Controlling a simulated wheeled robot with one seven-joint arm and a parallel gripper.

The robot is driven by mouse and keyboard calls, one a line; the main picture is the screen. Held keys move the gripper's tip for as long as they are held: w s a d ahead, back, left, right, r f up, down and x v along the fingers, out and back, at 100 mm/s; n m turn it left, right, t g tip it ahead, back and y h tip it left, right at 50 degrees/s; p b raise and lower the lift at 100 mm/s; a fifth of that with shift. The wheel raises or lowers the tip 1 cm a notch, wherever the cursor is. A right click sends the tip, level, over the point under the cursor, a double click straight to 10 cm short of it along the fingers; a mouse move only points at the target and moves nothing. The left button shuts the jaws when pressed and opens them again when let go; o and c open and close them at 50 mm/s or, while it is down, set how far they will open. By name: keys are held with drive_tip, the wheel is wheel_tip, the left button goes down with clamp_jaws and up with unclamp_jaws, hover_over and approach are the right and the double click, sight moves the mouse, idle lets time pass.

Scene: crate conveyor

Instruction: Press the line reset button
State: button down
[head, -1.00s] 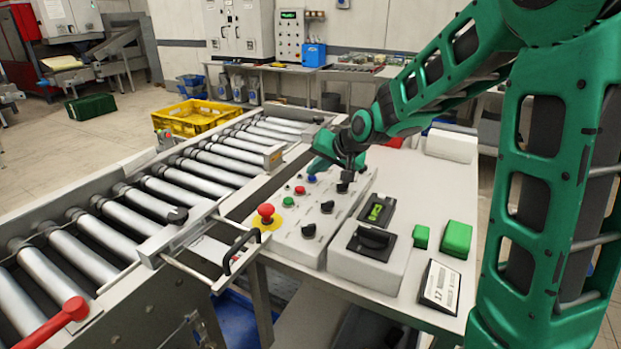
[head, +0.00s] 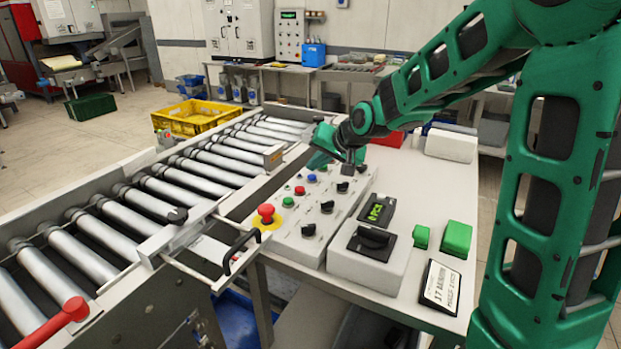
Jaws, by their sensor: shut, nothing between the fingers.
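A pale sloping control panel (head: 287,236) lies on the bench beside the roller conveyor. It carries a red mushroom button on a yellow base (head: 266,212), a green button (head: 288,202), a smaller red button (head: 300,190) and a blue button (head: 311,178) in a row. Black knobs (head: 327,207) stand to their right. No label shows which is the line reset. My gripper (head: 348,172) is shut and empty, over the far end of the panel, right of the blue button and just above the farthest knob. Whether it touches anything there is hard to tell.
Green blocks (head: 456,238) and a printed card (head: 440,286) lie farther right. The roller conveyor (head: 160,190) and a black handle (head: 241,252) border the left.

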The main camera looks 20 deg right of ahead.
sight(315, 182)
wheel_tip(315, 182, up, 5)
idle(0.8)
idle(0.5)
